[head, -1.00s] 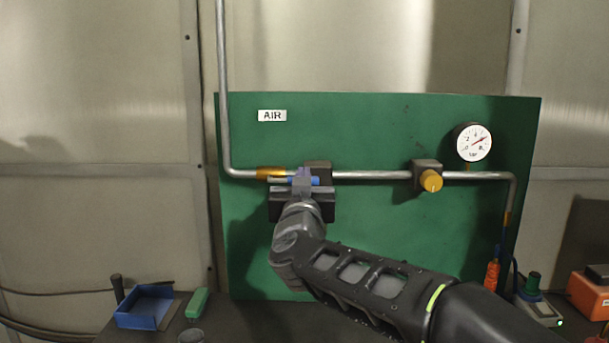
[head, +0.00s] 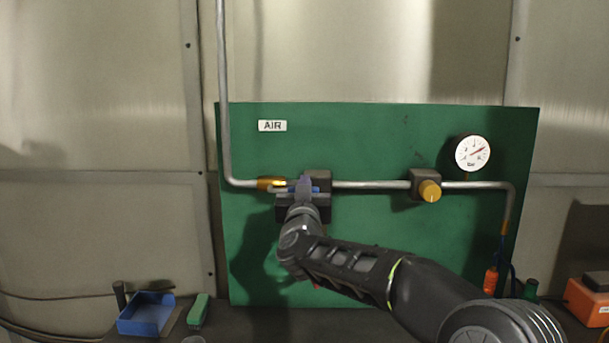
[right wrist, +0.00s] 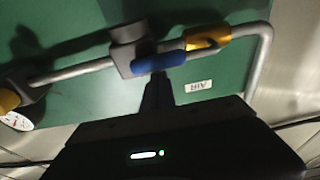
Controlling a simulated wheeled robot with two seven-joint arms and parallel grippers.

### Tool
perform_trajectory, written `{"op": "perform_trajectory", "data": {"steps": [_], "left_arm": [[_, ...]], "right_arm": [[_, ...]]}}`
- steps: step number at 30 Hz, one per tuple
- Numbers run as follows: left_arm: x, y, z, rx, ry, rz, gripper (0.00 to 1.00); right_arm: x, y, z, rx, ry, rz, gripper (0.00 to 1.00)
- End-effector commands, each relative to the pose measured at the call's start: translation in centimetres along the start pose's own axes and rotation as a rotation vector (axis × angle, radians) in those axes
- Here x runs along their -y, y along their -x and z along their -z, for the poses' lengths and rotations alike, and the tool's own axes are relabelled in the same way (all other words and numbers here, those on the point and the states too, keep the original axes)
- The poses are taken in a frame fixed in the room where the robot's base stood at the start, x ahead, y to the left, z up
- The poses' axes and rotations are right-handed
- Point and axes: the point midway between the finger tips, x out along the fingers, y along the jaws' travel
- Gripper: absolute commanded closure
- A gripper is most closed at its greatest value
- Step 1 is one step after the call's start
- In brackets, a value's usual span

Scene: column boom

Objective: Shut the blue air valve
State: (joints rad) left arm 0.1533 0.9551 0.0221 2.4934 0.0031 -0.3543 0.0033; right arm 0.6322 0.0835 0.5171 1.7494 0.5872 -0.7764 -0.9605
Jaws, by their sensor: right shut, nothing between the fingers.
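The blue air valve handle (head: 316,189) is on the grey pipe at the left of the green board, partly hidden by my right gripper. In the right wrist view, the handle (right wrist: 158,62) lies roughly along the pipe beside a dark valve body (right wrist: 127,45). My right gripper (head: 303,186) is shut and empty in front of the handle. Its fingertips (right wrist: 157,80) are close at the handle's lower side in the wrist view; I cannot tell whether they touch it. My left gripper is not in view.
The green board (head: 360,135) carries an AIR label (head: 272,126), a yellow knob (head: 430,190) and a round gauge (head: 472,154). A blue bin (head: 146,314) and a green-topped block (head: 198,311) stand below left. An orange box (head: 588,300) stands at the right.

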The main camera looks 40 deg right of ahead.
Motion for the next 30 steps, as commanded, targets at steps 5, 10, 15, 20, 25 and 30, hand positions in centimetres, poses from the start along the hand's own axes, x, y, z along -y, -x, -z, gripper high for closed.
{"op": "perform_trajectory", "data": {"steps": [5,10,15,20,25,30], "left_arm": [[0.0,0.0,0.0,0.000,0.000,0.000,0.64],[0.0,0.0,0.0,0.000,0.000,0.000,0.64],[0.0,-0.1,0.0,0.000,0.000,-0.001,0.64],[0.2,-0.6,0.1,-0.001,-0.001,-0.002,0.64],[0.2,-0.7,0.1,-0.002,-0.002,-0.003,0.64],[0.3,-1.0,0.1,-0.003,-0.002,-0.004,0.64]], "right_arm": [[0.0,0.1,-0.3,-0.001,0.000,0.000,1.00],[0.0,0.1,-0.3,-0.001,0.000,0.000,1.00],[0.0,0.1,-0.4,-0.001,-0.007,-0.001,1.00],[0.0,0.2,-0.7,-0.001,-0.036,-0.006,1.00],[-0.1,0.2,-0.8,-0.001,-0.057,-0.009,1.00],[-0.1,0.3,-1.1,0.000,-0.083,-0.015,1.00]]}}
